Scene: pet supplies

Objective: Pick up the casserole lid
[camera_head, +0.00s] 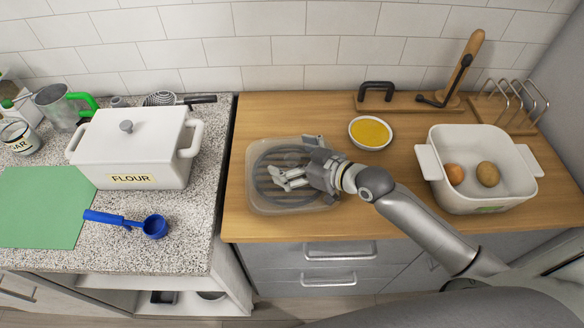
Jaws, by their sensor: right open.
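My right gripper (284,178) is open over a clear shallow tub (262,203) on the wooden counter. A round, see-through piece with a dark grey rim (263,162) lies in the tub. It looks like a glass lid, but my gripper covers its right part. I cannot tell whether the fingers touch it. The other lid in view is the white one (135,133) with a grey knob, on the white box labelled FLOUR at the left. My left gripper is not in view.
A white open dish (450,188) with two round brown items stands at the right. A bowl of yellow contents (370,132) sits behind my arm. A blue scoop (154,226) and green mat (45,205) lie on the speckled left counter. A wire rack (512,105) is at the back right.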

